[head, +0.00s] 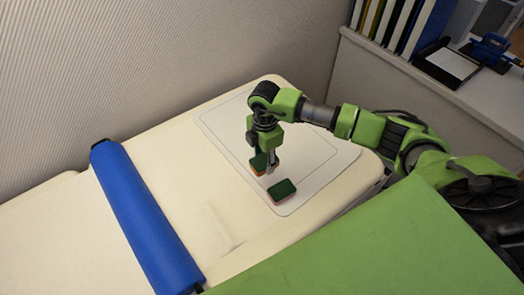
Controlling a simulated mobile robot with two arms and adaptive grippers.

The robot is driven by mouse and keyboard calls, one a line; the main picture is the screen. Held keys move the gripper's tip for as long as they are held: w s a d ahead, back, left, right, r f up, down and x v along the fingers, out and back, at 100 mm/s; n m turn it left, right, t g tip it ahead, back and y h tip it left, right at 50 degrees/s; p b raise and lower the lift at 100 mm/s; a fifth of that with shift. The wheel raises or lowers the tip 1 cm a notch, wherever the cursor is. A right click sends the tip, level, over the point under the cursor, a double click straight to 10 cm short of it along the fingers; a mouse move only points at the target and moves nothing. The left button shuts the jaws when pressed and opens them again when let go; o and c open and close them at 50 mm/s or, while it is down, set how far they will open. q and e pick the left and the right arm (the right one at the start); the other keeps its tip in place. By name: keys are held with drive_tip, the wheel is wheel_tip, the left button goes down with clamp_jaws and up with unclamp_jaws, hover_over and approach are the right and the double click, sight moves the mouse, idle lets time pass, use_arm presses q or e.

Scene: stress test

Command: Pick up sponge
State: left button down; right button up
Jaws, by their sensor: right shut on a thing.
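A sponge with a dark green top and an orange lower layer (258,163) is in my right gripper (266,162), which points down and is shut on it. Part of that sponge is hidden by the fingers, and I cannot tell whether it touches the mat below. A second sponge, dark green on top with a pink lower layer (282,191), lies on the white mat (325,160) just in front of the gripper and to its right. My left gripper is not in view.
The mat lies at the far end of a cream padded table (190,175). A blue roll (145,217) lies across the table on the left. A ridged wall runs behind. A side counter (400,80) at the upper right bears binders, a black tray and a blue object.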

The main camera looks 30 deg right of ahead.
drive_tip(key=s+a+r+p, duration=0.2)
drive_tip(key=s+r+p, duration=0.3)
drive_tip(key=s+p, duration=0.3)
drive_tip(key=shift+s, duration=0.9)
drive_tip(key=c, duration=0.3)
drive_tip(key=shift+r, duration=0.1)
